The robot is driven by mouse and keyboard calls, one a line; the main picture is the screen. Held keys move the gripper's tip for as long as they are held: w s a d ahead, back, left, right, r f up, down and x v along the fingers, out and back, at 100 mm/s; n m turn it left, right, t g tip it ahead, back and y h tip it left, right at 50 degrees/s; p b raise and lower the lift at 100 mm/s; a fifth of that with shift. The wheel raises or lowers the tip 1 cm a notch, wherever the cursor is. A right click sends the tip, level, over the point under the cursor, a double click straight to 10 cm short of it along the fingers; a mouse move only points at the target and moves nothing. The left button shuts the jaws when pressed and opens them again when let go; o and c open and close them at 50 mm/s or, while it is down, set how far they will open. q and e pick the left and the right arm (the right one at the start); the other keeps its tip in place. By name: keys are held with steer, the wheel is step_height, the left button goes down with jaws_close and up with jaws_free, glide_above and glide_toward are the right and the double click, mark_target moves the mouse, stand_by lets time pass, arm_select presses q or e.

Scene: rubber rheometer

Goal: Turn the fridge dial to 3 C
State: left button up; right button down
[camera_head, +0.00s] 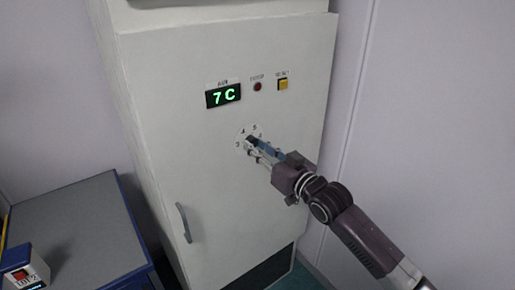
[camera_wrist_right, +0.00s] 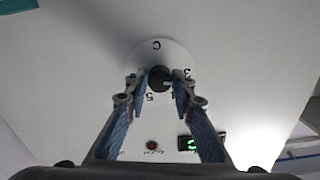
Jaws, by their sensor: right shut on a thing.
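The fridge (camera_head: 150,90) is a tall pale cabinet with a green display (camera_head: 223,95) reading "7 C". Below the display is the dial (camera_head: 249,139), a dark round knob with numbers around it. My right gripper (camera_head: 256,148) reaches in from the lower right and is shut on the dial. In the right wrist view the dial (camera_wrist_right: 160,77) sits between the two fingertips, on a pale disc with a "C" and numbers, seen upside down. The fingers and hand hide part of the scale in the head view. My left gripper is not in view.
A red button (camera_head: 257,86) and a yellow button (camera_head: 283,85) sit beside the display. A vertical handle (camera_head: 184,222) is on the door's lower left. A blue-edged table (camera_head: 85,220) with a small device (camera_head: 27,272) stands at the left. A wall is on the right.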

steer(key=shift+f+n, duration=0.1)
steer(key=shift+n, duration=0.7)
steer(key=c, duration=1.6)
jaws_free()
steer(key=v, duration=1.2)
